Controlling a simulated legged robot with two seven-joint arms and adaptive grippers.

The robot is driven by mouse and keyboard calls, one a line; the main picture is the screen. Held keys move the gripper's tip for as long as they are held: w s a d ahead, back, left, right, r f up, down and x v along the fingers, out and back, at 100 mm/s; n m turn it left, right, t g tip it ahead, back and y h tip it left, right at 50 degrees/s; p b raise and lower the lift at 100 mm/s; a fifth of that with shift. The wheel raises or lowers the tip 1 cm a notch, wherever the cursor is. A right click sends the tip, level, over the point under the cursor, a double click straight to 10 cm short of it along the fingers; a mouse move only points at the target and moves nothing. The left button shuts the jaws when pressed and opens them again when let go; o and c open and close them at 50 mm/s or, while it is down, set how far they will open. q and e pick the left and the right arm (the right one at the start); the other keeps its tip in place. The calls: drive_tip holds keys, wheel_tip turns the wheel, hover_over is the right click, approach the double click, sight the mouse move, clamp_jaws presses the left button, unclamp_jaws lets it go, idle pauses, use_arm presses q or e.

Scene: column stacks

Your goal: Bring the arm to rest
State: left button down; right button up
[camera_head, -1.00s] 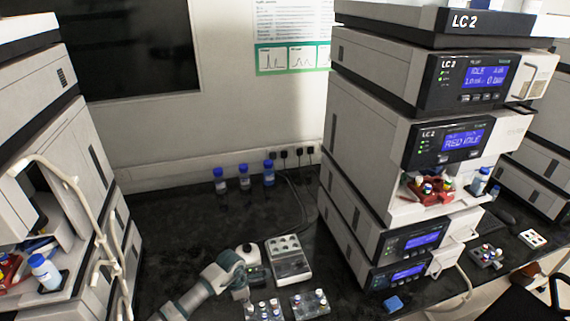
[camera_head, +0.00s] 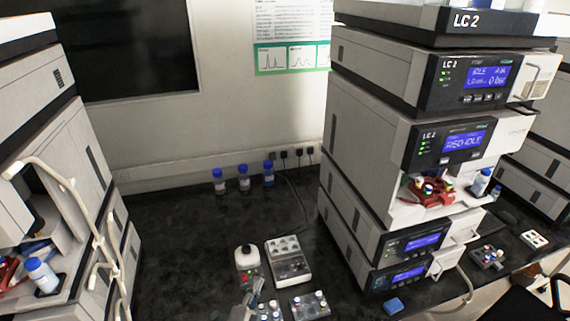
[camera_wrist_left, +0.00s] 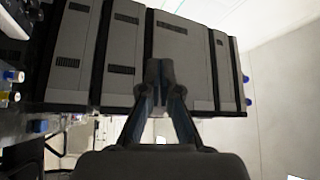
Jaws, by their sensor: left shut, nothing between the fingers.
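My left gripper (camera_head: 252,296) shows only in part at the bottom edge of the head view, beside a vial rack (camera_head: 270,311). Most of its arm is out of the picture. In the left wrist view my left gripper (camera_wrist_left: 158,70) has its fingers together and nothing between them. Behind the fingers there is the grey side of an instrument stack (camera_wrist_left: 190,40), which appears turned on its side. My right gripper is in neither view.
The LC 2 stack (camera_head: 370,150) stands at the right, with another stack (camera_head: 75,150) at the left. A small white-topped device (camera_head: 247,258), a grey box (camera_head: 288,260) and a second vial rack (camera_head: 309,305) are near the gripper. Dark bench (camera_head: 175,250) is clear to the left.

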use_arm(q)
drive_tip(key=s+a+f+n+g+y, duration=0.7)
drive_tip(key=s+a+f+n, duration=0.3)
drive_tip(key=a+f+n, duration=0.3)
drive_tip(key=s+f+n+g, duration=0.1)
drive_tip(key=s+f+g, duration=0.2)
drive_tip(key=s, duration=0.3)
drive_tip(key=s+f+n+g+h, duration=0.1)
drive_tip(key=s+f+g, duration=0.2)
drive_tip(key=s, duration=0.3)
drive_tip(key=s+f+n+g, duration=0.1)
drive_tip(key=s+f+g, duration=0.2)
drive_tip(key=s, duration=0.4)
wheel_tip(320, 180, down, 24)
drive_tip(key=s+f+g, duration=0.1)
drive_tip(key=s, duration=0.1)
drive_tip(key=s+a+f+g, duration=0.1)
drive_tip(key=s+a+f, duration=0.2)
drive_tip(key=s+f, duration=1.3)
drive_tip(key=shift+s+f+g, duration=0.3)
drive_tip(key=shift+s, duration=0.2)
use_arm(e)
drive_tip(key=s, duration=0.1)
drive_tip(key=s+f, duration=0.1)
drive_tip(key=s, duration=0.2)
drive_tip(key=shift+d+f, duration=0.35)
